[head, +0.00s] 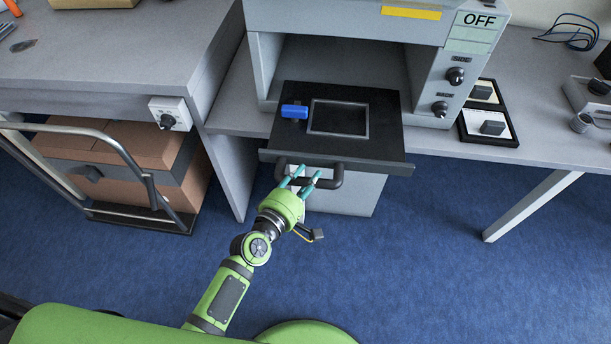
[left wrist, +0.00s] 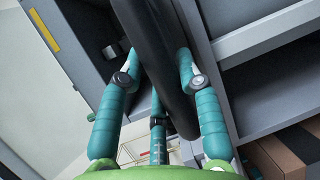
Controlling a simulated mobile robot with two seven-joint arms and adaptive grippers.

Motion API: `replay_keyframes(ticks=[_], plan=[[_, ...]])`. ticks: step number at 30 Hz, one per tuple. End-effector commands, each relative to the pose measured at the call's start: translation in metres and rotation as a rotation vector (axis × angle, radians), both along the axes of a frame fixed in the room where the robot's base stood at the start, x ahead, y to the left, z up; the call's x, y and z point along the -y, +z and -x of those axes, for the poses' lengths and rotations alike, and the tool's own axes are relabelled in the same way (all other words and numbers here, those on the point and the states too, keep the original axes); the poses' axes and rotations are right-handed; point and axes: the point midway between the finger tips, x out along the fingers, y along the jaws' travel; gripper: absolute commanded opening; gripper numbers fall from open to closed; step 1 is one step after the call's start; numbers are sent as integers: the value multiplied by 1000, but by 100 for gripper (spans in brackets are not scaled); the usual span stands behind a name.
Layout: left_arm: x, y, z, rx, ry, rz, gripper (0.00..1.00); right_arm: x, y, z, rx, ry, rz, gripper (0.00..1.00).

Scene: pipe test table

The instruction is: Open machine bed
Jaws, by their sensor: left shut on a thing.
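The machine (head: 345,60) is a grey box with an open front and a display reading OFF. Its black bed (head: 390,138) sticks out of the front opening over the table edge. The bed carries a square frame and a blue block. A dark bar handle (head: 335,182) is on the bed's front edge. My left gripper (head: 304,181) is at the handle's left part, with its teal fingers shut on it. In the left wrist view the handle (left wrist: 155,50) runs between the fingers (left wrist: 160,85). My right gripper is not in view.
A blue block (head: 294,111) sits on the bed. Two dark knobs (head: 455,75) are on the machine's right panel. Small trays (head: 488,125) stand right of it. A cart with a cardboard box (head: 130,150) is at the left. Blue floor in front is clear.

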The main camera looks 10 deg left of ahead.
Motion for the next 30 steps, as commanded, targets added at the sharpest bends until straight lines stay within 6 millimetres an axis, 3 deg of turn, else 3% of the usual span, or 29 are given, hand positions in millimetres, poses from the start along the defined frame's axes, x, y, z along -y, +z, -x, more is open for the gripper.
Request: replay_keyframes(ticks=[6,7,8,20,23,30], plan=[[0,-1,0,-1,0,-4,0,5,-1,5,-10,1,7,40],[0,-1,0,-1,0,-4,47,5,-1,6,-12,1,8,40],[0,-1,0,-1,0,-4,59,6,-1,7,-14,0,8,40],[-1,0,3,0,1,-1,60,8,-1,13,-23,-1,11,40],[-6,1,12,-1,1,-2,60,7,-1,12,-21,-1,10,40],[-25,9,58,-3,0,-4,60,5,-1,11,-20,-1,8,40]])
